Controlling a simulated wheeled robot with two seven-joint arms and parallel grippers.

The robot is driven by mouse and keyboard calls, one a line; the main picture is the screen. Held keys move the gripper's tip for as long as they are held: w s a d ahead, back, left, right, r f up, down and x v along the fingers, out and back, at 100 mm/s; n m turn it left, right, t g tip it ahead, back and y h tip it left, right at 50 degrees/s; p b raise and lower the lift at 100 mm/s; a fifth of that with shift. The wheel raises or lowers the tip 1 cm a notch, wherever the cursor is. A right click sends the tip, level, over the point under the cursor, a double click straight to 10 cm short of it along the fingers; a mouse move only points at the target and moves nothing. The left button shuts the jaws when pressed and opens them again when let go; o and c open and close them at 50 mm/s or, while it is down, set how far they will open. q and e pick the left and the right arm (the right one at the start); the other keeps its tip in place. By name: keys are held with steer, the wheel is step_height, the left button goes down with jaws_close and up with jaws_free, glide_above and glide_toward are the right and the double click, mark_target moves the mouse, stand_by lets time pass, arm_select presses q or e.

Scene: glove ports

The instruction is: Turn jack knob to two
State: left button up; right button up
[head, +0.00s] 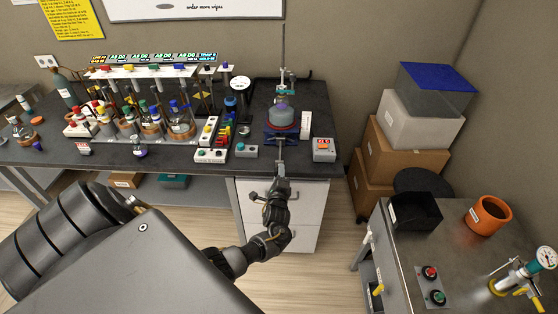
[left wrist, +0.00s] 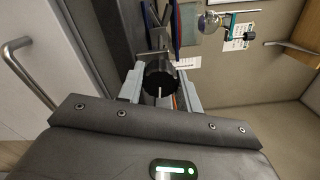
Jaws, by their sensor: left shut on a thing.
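The blue lab jack (head: 270,136) stands near the front edge of the dark bench and carries a grey round vessel (head: 281,117). My left gripper (head: 281,170) reaches up to the jack's front from below. In the left wrist view the black jack knob (left wrist: 160,78) sits between the two grey fingers, and the gripper is shut on it. A short pale line on the knob's face points down in that picture. No numbers around the knob can be read. In the head view the knob is hidden at the gripper. My right gripper is not in view.
A box with a red display (head: 323,149) stands right of the jack, and a grey box with a button (head: 245,150) stands left. A rack of flasks (head: 150,72) fills the bench's left part. White drawers (head: 305,215) lie below, close to my arm.

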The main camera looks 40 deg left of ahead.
arm_select(q)
steer(key=m+p, duration=0.2)
steer(key=m, duration=0.3)
steer(key=shift+m+p, duration=0.35)
steer(key=shift+m, duration=0.05)
steer(key=m+p, duration=0.1)
steer(key=m, duration=0.7)
steer(key=shift+f+m+p, duration=0.1)
steer(key=shift+m+p, duration=0.25)
steer(key=shift+m, duration=0.65)
steer(key=o, duration=1)
